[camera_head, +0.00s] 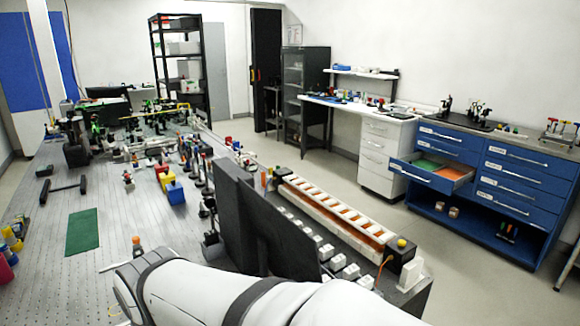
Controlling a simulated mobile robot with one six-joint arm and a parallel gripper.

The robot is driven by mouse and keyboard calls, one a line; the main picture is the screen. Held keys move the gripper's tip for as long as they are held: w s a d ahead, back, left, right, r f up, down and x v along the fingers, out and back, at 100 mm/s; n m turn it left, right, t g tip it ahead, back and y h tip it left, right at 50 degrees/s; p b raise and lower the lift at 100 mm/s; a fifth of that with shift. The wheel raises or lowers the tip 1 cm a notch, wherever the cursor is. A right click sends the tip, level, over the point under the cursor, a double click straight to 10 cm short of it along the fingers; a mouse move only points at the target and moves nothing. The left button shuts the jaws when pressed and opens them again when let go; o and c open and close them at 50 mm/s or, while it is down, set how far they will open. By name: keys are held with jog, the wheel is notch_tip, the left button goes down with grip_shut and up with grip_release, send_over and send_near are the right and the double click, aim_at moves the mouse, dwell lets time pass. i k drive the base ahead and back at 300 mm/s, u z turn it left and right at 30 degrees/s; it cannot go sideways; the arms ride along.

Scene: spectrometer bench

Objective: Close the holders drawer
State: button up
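A blue drawer (424,181) stands pulled out of the left column of the blue cabinet (512,193) on the right side of the view. Green and orange contents show inside it. Its front has a pale bar handle and a small label that I cannot read, so I cannot confirm it is the holders drawer. The other blue drawers look shut. My white arm crosses the bottom of the view, over the near bench and far from the drawer. My gripper is not in view.
A perforated optical bench (130,225) crowded with parts fills the left and middle. A dark upright panel (265,225) and a long white-and-orange rack (335,210) stand on its right side. White drawers (385,150) adjoin the blue cabinet. Grey floor (455,255) lies clear between bench and cabinet.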

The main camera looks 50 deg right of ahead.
aim_at(443, 175)
jog(key=z, duration=0.35)
jog(key=k, duration=0.4)
jog(key=z, duration=0.75)
jog(key=k, duration=0.95)
jog(key=z, duration=1.25)
jog(key=i, duration=1)
jog(key=z, duration=0.55)
jog(key=i, duration=3.35)
jog(key=u, duration=1)
jog(key=i, duration=1.45)
jog(key=u, duration=1.05)
jog(key=i, duration=0.5)
jog(key=u, duration=0.1)
jog(key=k, duration=0.6)
